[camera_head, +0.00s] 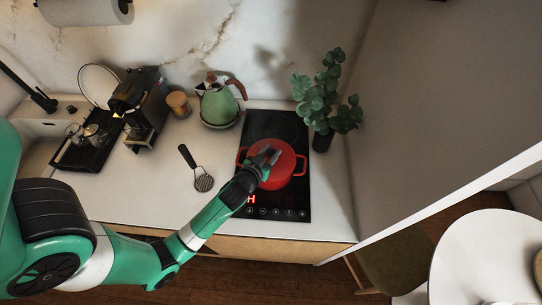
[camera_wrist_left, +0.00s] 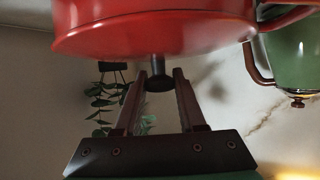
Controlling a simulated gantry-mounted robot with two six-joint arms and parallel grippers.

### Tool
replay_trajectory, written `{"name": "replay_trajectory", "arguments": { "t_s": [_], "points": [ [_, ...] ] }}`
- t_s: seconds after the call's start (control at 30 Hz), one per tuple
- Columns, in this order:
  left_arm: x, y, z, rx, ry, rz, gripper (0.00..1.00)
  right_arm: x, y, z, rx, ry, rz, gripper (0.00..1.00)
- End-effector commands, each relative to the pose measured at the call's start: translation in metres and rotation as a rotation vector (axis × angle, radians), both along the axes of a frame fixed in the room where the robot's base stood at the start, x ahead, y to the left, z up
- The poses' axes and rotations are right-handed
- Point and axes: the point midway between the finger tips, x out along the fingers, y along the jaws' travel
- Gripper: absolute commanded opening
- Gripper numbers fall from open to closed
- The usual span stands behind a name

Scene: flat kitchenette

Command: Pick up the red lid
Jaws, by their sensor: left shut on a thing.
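The red lid (camera_head: 286,160) is on the red pot (camera_head: 283,184), which stands on the black cooktop. My left gripper (camera_head: 268,155) comes over it from the front left. The wrist view appears inverted, with the lid (camera_wrist_left: 160,38) at the top and its dark knob (camera_wrist_left: 158,78) hanging between the fingers. My left gripper (camera_wrist_left: 160,88) is shut on this knob. I see no clear gap between lid and pot. Part of the lid is hidden by the gripper in the head view. My right gripper is in neither view.
A leafy plant (camera_head: 326,95) stands right behind the pot. A green kettle (camera_head: 219,103) is behind it to the left. A slotted utensil (camera_head: 203,181) lies on the counter, and a coffee machine (camera_head: 139,103) is farther left. The counter's front left is fairly clear.

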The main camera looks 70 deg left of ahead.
Motion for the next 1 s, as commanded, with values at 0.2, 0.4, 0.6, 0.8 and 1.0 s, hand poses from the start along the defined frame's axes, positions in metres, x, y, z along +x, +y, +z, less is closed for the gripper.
{"name": "replay_trajectory", "arguments": {
  "t_s": [0.2,0.4,0.6,0.8,1.0],
  "points": [
    [0.000,0.000,0.010,0.001,-0.003,0.000,0.00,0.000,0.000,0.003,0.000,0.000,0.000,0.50],
    [-0.005,-0.008,0.046,0.003,-0.004,-0.003,0.00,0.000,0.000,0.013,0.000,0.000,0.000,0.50],
    [-0.037,-0.049,0.106,0.001,0.002,-0.009,0.00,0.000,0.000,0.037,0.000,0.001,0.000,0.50],
    [-0.072,-0.092,0.133,0.002,0.010,-0.010,0.00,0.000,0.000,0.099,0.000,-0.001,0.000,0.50],
    [-0.083,-0.105,0.135,0.001,0.006,-0.002,0.00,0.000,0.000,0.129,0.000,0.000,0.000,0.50]
  ]
}}
